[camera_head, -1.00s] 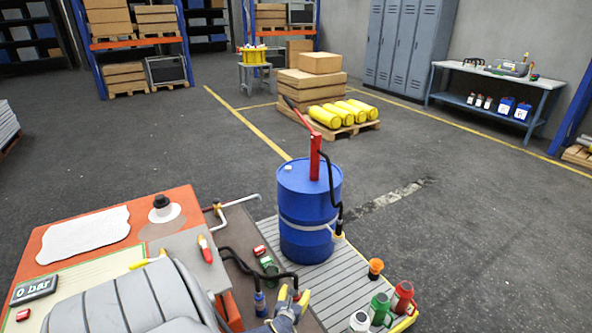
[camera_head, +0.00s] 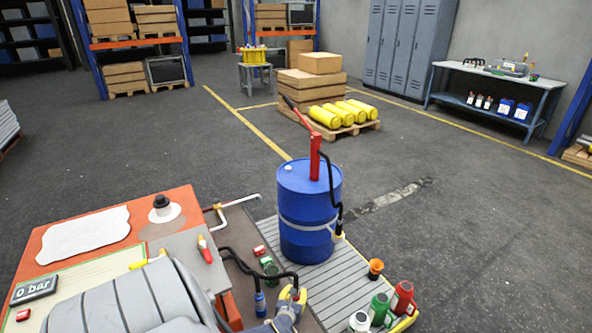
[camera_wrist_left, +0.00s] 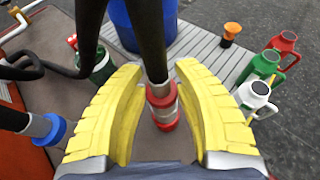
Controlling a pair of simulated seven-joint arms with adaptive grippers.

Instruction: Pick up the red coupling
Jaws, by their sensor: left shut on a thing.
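The red coupling (camera_wrist_left: 163,107) is a red and grey fitting on the end of a thick black hose, seen between the yellow fingers in the left wrist view. My left gripper (camera_head: 291,294) is shut on it, with one finger on each side. In the head view the fingers mostly hide the coupling. The hose (camera_wrist_left: 150,45) runs up and away from it. My right gripper is not in view.
A blue drum (camera_head: 308,205) with a red pump is close behind. Red (camera_head: 402,298), green (camera_head: 379,308) and white (camera_head: 359,321) jugs stand at right.

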